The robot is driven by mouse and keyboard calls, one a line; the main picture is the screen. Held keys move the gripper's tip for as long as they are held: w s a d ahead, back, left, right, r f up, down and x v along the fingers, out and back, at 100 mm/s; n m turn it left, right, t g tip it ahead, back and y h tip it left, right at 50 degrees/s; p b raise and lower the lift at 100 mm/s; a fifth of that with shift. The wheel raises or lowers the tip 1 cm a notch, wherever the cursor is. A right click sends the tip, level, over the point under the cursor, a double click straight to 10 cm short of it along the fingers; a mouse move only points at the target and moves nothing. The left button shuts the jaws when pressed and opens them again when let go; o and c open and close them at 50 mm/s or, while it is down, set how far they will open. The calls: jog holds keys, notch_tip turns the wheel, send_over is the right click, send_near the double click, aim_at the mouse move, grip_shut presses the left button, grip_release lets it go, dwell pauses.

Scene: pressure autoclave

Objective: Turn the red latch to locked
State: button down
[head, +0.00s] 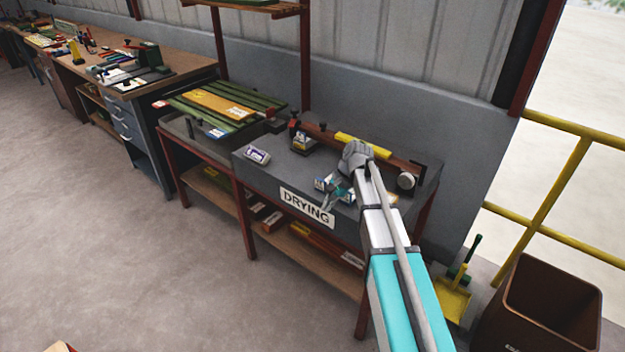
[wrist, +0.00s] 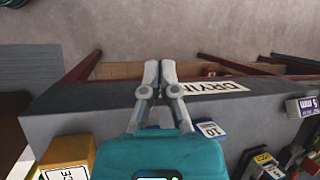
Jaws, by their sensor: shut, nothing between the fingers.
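I cannot make out a red latch or an autoclave for certain in either view. My gripper (head: 325,204) is over the front part of the grey "DRYING" bench, partly hidden by my arm in the head view. In the wrist view my gripper (wrist: 160,68) has its two fingers together with nothing between them. The fingertips reach past the front edge of the bench, over the space in front of it, close to the "DRYING" sign (wrist: 215,88).
The grey bench top (head: 270,175) carries a small purple-labelled box (head: 257,155), a yellow bar (head: 362,145) and a brown-red bar (head: 395,162). Green and orange slats (head: 225,103) lie to the left. A brown bin (head: 545,310) and yellow railing (head: 570,165) stand right. Floor at left is clear.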

jog(key=s+d+f+n+t+h+b, duration=0.1)
jog(key=s+d+f+n+h, duration=0.1)
jog(key=s+d, duration=0.3)
jog(key=s+d+f+n+t+h+b, duration=0.1)
jog(key=s+d+f+n+h+b, duration=0.1)
jog(key=s, duration=1.1)
jog(key=d+f+n+h, duration=0.1)
jog(key=d+f+n, duration=0.1)
jog(key=d, duration=0.1)
jog(key=shift+d+f+b, duration=0.15)
jog(key=shift+f+b, duration=0.15)
